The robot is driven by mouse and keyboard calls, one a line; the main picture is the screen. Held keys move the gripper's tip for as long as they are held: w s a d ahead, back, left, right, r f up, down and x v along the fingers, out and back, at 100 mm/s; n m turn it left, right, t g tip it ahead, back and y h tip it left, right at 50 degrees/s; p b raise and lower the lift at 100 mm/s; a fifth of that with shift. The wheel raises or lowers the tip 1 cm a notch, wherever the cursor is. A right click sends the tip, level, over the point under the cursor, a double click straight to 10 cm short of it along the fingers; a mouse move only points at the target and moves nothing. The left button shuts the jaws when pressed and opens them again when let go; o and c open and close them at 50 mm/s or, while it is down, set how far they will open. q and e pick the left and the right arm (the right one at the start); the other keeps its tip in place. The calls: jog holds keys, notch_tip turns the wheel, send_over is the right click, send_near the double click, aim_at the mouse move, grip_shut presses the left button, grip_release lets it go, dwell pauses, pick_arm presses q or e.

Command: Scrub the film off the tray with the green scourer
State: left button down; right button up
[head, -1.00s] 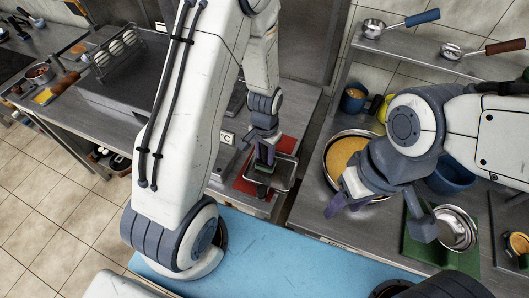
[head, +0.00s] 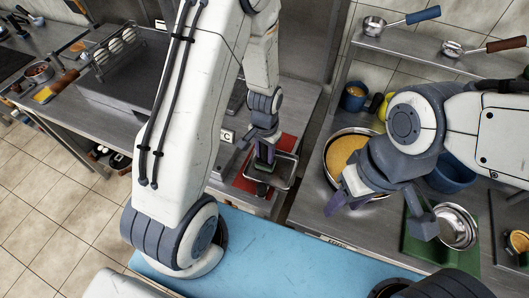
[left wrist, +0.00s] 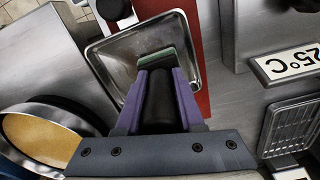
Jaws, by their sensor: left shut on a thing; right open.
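The metal tray (left wrist: 112,66) lies on a red mat (left wrist: 204,100); in the head view the tray (head: 286,172) is partly hidden by my left gripper (head: 264,166). In the left wrist view my left gripper (left wrist: 156,98) is shut on a dark block with the green scourer (left wrist: 157,58) at its lower end. The scourer is inside the tray, at or just above its floor; I cannot tell whether it touches. Any film is hard to make out on the grey metal. My right gripper (head: 382,212) is open, with its fingers wide apart and nothing between them.
A pan of yellow grain (head: 347,152) stands right of the tray. A steel bowl (head: 458,228) on a green board (head: 413,246) is close to one right fingertip. A blue bowl (head: 452,176) is behind my right arm. A temperature sign (left wrist: 290,65) stands near the tray. The blue surface (head: 250,240) in front is clear.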

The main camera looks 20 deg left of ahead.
pick_arm(q)
jog(key=shift+f, duration=0.3)
jog(key=shift+d+r, duration=0.1)
jog(key=shift+d, duration=2)
jog(key=shift+a, duration=0.15)
jog(key=shift+a, duration=1.95)
jog(key=shift+d, duration=2.1)
jog(key=shift+a, duration=0.15)
